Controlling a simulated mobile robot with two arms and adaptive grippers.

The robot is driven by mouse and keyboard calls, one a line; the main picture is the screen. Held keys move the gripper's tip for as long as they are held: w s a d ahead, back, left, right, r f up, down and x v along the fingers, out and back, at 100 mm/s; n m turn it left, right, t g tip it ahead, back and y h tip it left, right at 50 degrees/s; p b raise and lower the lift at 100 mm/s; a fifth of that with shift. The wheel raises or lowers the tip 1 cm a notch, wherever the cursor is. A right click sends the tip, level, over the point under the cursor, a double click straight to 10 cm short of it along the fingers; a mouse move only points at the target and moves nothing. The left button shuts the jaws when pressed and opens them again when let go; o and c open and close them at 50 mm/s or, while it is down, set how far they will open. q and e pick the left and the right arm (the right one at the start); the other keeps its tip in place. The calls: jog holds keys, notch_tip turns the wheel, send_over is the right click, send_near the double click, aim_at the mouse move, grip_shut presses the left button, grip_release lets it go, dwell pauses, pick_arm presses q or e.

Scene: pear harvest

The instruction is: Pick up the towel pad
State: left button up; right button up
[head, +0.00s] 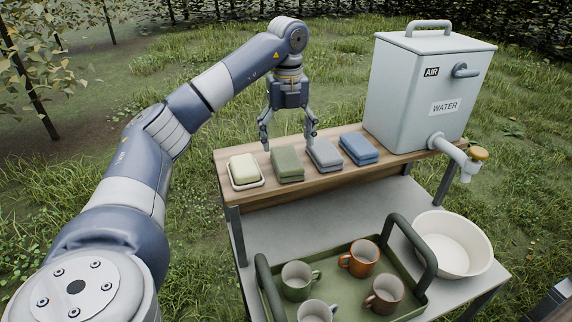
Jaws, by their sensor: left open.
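Three folded, towel-like pads lie in a row on the wooden shelf (290,190): a green pad (288,164), a grey pad (324,155) and a blue pad (358,148). My left gripper (289,144) points down, open and empty. Its fingers are spread in front of the camera's view of the shelf's back edge, over or just behind the green pad. The right fingertip appears close to the grey pad's far left corner; I cannot tell whether it touches. My right gripper is out of view.
A pale bar in a white dish (246,184) sits left of the green pad. A large water container (415,95) with a tap (470,160) stands right. Below are a green tray (340,262) with several mugs and a white basin (452,245).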

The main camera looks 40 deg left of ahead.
aim_at(287, 157)
pick_arm(q)
jog(key=shift+f, duration=0.55)
jog(key=shift+s+f, duration=0.1)
jog(key=shift+f, duration=0.15)
notch_tip(287, 157, down, 4)
jog(key=shift+f+p, duration=0.1)
jog(key=shift+p, duration=1.05)
jog(key=shift+f, duration=0.25)
jog(key=c, duration=1.2)
